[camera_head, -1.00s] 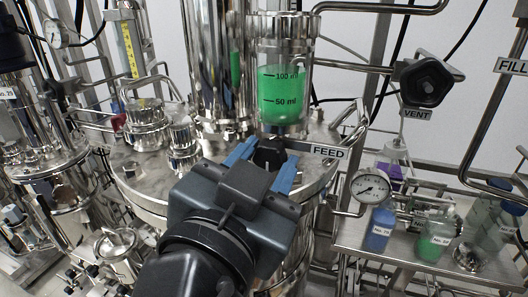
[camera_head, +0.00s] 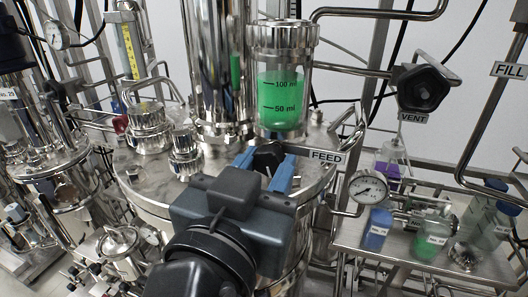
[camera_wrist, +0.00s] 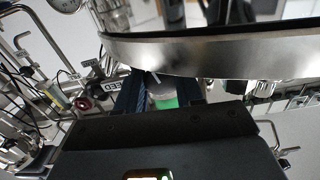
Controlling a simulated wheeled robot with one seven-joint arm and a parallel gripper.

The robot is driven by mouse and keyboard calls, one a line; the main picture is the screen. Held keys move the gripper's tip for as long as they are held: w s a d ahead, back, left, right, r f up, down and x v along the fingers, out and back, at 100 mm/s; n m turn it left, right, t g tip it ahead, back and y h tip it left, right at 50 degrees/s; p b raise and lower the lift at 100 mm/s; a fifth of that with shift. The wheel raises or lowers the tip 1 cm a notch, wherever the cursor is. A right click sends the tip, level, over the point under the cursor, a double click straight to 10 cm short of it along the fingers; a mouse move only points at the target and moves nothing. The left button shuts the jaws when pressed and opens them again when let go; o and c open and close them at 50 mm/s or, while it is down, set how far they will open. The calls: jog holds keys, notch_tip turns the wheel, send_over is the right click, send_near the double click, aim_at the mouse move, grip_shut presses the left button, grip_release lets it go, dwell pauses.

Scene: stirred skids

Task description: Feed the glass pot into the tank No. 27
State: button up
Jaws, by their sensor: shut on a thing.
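The glass pot (camera_head: 282,100) stands upright above the lid of the middle steel tank (camera_head: 135,187). It holds green liquid to a little above its 100 ml mark. I see no number on this tank. Below the pot is a black feed knob (camera_head: 268,157), beside the FEED label (camera_head: 327,156). My gripper (camera_head: 266,168) is shut on this knob, a blue finger on each side. In the wrist view my fingers (camera_wrist: 160,95) show with green between them; the knob is not clear there.
A VENT knob (camera_head: 423,87) sits at upper right, and a pressure gauge (camera_head: 368,188) right of the tank. A steel shelf (camera_head: 390,262) at lower right carries several labelled bottles. Another tank (camera_head: 50,165) stands at left. Pipes crowd the space around the lid.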

jog(key=shift+d+n+p, duration=0.15)
jog(key=shift+n+p, duration=1.05)
jog(key=shift+n, duration=1)
jog(key=o, duration=1)
jog(key=shift+o, duration=0.2)
jog(key=shift+f, duration=0.1)
